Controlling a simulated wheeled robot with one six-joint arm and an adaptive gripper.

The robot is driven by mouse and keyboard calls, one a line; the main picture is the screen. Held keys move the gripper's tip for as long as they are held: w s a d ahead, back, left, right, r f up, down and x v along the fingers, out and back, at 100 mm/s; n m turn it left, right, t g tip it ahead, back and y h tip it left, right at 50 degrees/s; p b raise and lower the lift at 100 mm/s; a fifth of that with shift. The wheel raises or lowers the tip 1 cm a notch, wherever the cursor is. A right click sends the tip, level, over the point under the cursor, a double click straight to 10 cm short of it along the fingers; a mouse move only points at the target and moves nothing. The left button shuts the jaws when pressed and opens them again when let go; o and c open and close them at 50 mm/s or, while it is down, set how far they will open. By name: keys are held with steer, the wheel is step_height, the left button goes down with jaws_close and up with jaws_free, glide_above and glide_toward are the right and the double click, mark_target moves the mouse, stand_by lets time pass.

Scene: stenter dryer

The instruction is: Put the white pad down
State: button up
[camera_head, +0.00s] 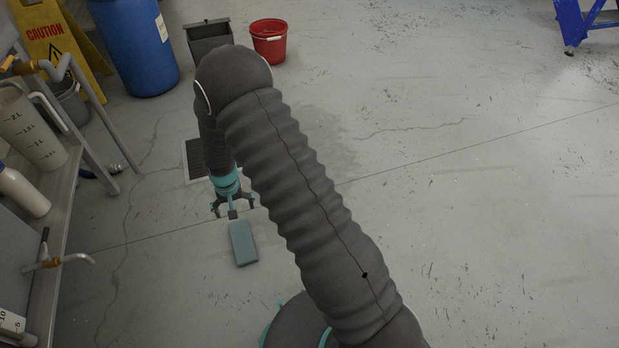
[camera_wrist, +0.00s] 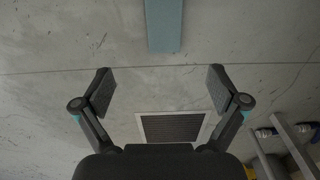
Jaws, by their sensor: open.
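No white pad shows in either view. A flat blue-grey block (camera_head: 243,243) appears to lie on the floor just below my gripper in the head view; whether it touches the floor everywhere I cannot tell. In the wrist view, the end of the blue-grey block (camera_wrist: 163,25) shows at the top edge, beyond the fingertips. My gripper (camera_head: 233,204) points down. In the wrist view, the two fingers of my gripper (camera_wrist: 160,87) are spread wide, with only floor visible between them.
A floor drain grate (camera_head: 196,160) lies behind my gripper. A red bucket (camera_head: 269,42), a dark bin (camera_head: 209,38), a blue barrel (camera_head: 136,45) and a yellow caution sign (camera_head: 50,35) stand at the back. A bench (camera_head: 58,212) with jugs lines the left.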

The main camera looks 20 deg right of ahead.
steer(key=s+d+r+t, duration=0.1)
steer(key=s+d+r, duration=0.15)
steer(key=r, duration=0.65)
steer(key=s+d+r+t, duration=0.1)
steer(key=s+d+r, duration=0.15)
steer(key=r, duration=0.75)
steer(key=s+d+r, duration=0.2)
steer(key=d+r, duration=0.1)
steer(key=r, duration=0.6)
steer(key=s+d+r+t, duration=0.1)
steer(key=s+d+r, duration=0.1)
steer(key=s+r, duration=0.2)
steer(key=s+d+r+t, duration=0.1)
steer(key=s+d+r, duration=0.2)
steer(key=s, duration=0.7)
steer(key=s+d+r+t, duration=0.1)
steer(key=s+d+r, duration=0.1)
steer(key=s+r, duration=0.4)
steer(key=shift+s+d, duration=0.15)
steer(key=shift+s, duration=0.85)
